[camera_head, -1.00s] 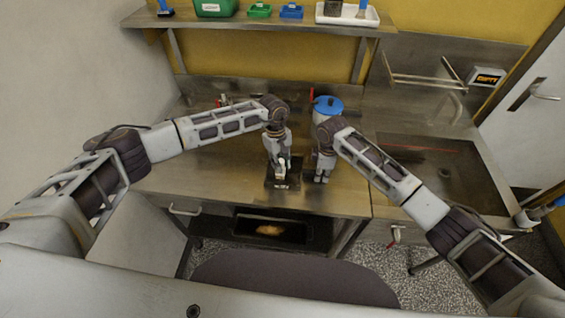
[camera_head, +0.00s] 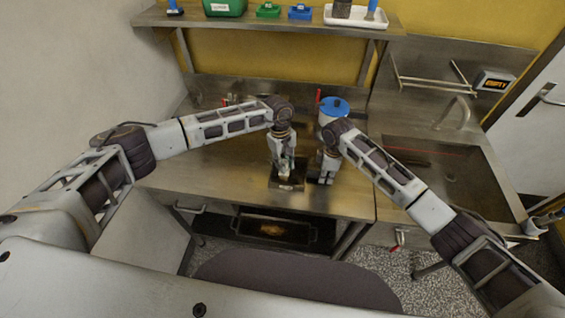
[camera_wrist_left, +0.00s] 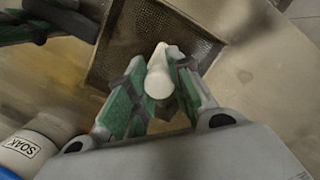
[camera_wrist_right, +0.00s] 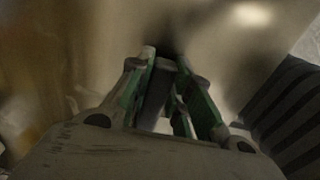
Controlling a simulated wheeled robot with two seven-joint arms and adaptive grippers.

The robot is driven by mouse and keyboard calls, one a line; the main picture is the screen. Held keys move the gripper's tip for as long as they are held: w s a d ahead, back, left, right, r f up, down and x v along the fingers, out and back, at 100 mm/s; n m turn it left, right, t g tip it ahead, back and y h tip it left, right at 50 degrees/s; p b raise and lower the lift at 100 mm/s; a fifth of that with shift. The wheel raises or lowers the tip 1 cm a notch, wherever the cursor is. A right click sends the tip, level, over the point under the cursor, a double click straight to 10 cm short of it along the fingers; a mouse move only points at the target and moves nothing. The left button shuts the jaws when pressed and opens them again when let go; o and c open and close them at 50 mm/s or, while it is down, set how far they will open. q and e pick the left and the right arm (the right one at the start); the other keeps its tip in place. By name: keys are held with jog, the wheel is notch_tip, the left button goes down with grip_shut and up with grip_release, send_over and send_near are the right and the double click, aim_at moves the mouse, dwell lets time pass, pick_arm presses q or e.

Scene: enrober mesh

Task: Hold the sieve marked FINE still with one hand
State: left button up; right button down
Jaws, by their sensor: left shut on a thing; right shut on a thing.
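A dark square mesh sieve (camera_head: 298,176) lies on the steel table, with a small pale label at its front edge too small to read. Its mesh also shows in the left wrist view (camera_wrist_left: 203,45). My left gripper (camera_head: 285,172) is above the sieve, shut on a white rounded rod (camera_wrist_left: 160,72) that stands over the mesh. My right gripper (camera_head: 326,180) is low at the sieve's right side. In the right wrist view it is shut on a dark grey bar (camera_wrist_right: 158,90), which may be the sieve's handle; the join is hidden.
A white pot with a blue lid (camera_head: 334,106), marked SOAK in the left wrist view (camera_wrist_left: 35,150), stands behind my right gripper. A sink (camera_head: 450,175) is to the right. A shelf (camera_head: 300,25) with small bins is above. A dark tray (camera_head: 245,228) sits below the table.

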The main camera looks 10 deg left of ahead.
pick_arm(q)
jog(key=shift+d, duration=0.65)
jog(key=shift+d, duration=0.1)
jog(key=shift+d, duration=0.9)
jog(key=shift+a+f, duration=0.1)
jog(key=shift+a, duration=0.05)
jog(key=shift+a, duration=0.9)
jog(key=shift+a, duration=1)
